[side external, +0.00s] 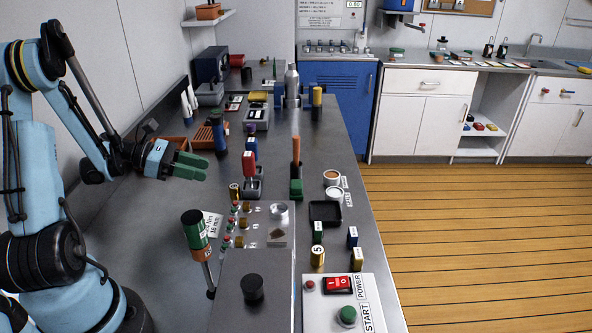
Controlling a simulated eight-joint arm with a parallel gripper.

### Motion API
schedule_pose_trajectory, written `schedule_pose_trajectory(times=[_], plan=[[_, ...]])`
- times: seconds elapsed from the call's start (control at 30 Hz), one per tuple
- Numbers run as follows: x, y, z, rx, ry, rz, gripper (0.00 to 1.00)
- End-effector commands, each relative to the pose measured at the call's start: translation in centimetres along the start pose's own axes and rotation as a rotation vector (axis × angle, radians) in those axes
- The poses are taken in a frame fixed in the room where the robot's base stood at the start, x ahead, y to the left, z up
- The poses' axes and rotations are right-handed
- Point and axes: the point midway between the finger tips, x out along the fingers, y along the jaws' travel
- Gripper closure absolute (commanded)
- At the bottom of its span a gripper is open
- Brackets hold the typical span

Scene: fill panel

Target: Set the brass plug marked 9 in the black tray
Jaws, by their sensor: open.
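The black tray (325,223) lies on the grey bench right of the fill panel, and its floor looks empty. A brass plug marked 5 (317,257) stands in front of it. A second brass plug (357,260) stands to the right of that one; its mark is too small to read. Another small brass piece (235,190) is at the panel's far left corner. I cannot make out a 9 on any of them. My gripper (194,164), with green fingers, is open and empty above the bench's left side, well to the left of the tray.
A green plug (318,232) and a blue plug (352,237) stand near the tray. A red-topped stand (249,169) is right of my gripper. The switch box (345,307) is at front right.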

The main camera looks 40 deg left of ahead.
Motion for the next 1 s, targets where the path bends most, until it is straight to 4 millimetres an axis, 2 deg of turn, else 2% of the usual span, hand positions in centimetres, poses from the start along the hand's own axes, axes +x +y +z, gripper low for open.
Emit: schedule_pose_trajectory(times=[0.1, 0.23, 0.47, 0.8, 1.0], plan=[[0.8, 0.0, -1.9, 0.001, 0.000, 0.000, 0.58], [1.3, 0.0, -2.7, 0.001, 0.000, -0.001, 0.58], [3.1, 0.0, -2.7, 0.002, 0.001, -0.004, 0.58], [8.0, 0.1, -2.6, 0.002, 0.002, -0.005, 0.58], [8.7, 0.1, -2.6, 0.001, 0.002, -0.003, 0.58]])
